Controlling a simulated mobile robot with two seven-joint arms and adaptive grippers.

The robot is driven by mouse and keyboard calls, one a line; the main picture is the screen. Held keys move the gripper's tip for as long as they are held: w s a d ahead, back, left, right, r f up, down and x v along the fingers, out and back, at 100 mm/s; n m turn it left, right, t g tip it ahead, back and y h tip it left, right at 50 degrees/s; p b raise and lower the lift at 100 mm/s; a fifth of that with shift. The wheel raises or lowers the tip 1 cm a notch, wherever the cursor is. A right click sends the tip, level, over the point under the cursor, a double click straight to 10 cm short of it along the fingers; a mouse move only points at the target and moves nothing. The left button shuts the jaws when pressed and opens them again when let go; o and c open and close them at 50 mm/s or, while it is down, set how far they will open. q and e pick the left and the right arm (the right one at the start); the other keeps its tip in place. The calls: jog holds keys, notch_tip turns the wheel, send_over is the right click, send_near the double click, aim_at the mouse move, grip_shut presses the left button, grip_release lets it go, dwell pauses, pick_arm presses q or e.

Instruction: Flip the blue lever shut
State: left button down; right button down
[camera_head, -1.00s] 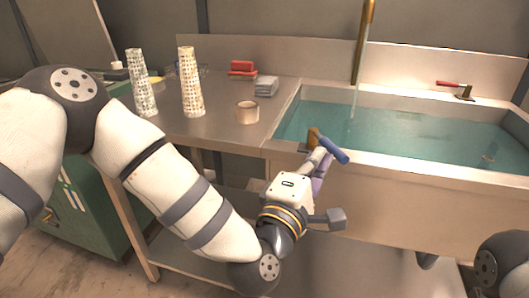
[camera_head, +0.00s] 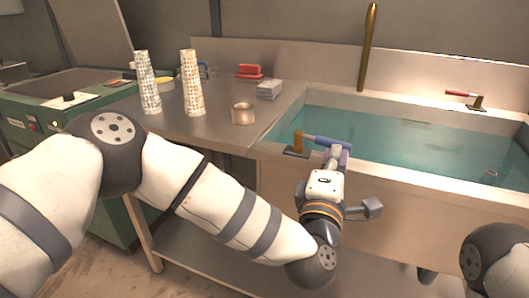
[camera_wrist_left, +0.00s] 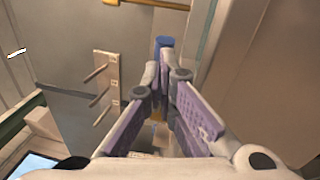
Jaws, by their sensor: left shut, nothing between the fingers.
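The blue lever (camera_head: 328,142) sits on a brass valve (camera_head: 297,142) at the sink's front left rim and points right, roughly along the rim. My left gripper (camera_head: 338,153) is shut and empty, with its fingertips at the near side of the lever's outer part. It looks in contact, but I cannot be sure. In the left wrist view the blue lever end (camera_wrist_left: 165,42) shows just beyond the closed fingertips (camera_wrist_left: 166,62). The brass spout (camera_head: 369,48) has no water stream below it. My right gripper is out of view.
The sink (camera_head: 400,179) holds teal water. A red-handled lever (camera_head: 460,94) is on its back right rim. Two tall patterned towers (camera_head: 192,85) (camera_head: 148,84), a tape roll (camera_head: 243,114), grey blocks (camera_head: 269,89) and a red object (camera_head: 249,71) stand on the counter.

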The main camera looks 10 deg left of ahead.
pick_arm(q)
jog(key=shift+w+d, duration=0.25)
jog(key=shift+w, duration=0.05)
jog(key=shift+d, duration=0.1)
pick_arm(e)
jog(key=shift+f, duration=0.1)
pick_arm(q)
jog(key=shift+f, duration=0.1)
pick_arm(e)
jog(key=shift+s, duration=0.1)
